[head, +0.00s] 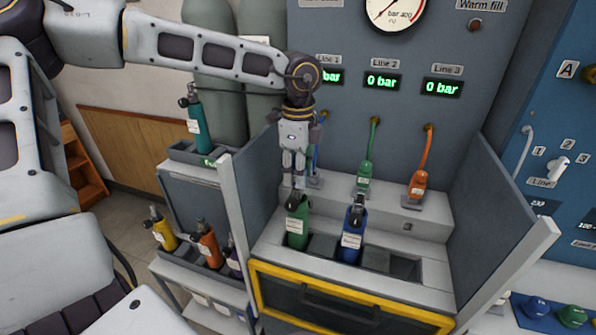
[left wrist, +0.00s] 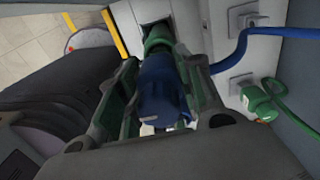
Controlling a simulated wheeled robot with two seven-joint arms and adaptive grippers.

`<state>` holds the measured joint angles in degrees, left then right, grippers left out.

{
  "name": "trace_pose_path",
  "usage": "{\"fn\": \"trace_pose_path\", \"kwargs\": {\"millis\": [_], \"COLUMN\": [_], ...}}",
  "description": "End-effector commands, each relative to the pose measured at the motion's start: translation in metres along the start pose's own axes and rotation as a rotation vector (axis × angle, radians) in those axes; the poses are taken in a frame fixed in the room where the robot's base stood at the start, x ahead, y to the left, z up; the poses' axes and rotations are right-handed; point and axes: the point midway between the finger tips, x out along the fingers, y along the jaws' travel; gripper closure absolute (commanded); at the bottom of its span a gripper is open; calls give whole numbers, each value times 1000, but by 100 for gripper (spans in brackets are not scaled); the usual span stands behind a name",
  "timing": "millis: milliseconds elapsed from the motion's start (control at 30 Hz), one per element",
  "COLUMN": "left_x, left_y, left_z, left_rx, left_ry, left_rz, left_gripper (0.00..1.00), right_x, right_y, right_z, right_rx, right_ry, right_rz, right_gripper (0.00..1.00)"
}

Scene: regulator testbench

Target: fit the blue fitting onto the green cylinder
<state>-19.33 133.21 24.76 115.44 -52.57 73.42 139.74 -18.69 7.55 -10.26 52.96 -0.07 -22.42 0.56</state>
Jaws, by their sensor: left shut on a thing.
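The green cylinder (head: 297,228) stands in the left slot of the bench's tray, with a dark top and a white label. My left gripper (head: 293,182) is right above it, pointing down. In the left wrist view it is shut on the blue fitting (left wrist: 162,90), whose blue hose (left wrist: 232,58) runs off to the right. The green cylinder (left wrist: 157,42) shows just beyond the fitting, in line with it. The fitting is largely hidden by the gripper in the head view. I cannot tell whether it touches or sits on the cylinder. My right gripper is not in view.
A blue cylinder (head: 352,236) stands in a slot to the right. The green fitting (head: 364,178) and orange fitting (head: 419,186) sit on the ledge behind. Grey side panels (head: 252,185) flank the bench. A side rack holds teal, yellow and orange cylinders (head: 209,243).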

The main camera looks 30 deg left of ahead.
Motion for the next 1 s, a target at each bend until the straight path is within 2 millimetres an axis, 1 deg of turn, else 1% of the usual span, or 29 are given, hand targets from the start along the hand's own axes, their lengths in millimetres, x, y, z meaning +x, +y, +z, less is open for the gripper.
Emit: {"fn": "trace_pose_path", "kwargs": {"millis": [900,933,1000], "left_x": [8,8,8], "left_y": [0,0,0], "left_z": [0,0,0], "left_rx": [0,0,0], "left_ry": [0,0,0], "left_rz": [-1,-1,-1], "left_gripper": [97,61,52], "right_x": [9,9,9], "right_y": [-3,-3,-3], "right_z": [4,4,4], "right_rx": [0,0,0], "right_ry": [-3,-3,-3], "right_rz": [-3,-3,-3], "right_gripper": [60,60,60]}}
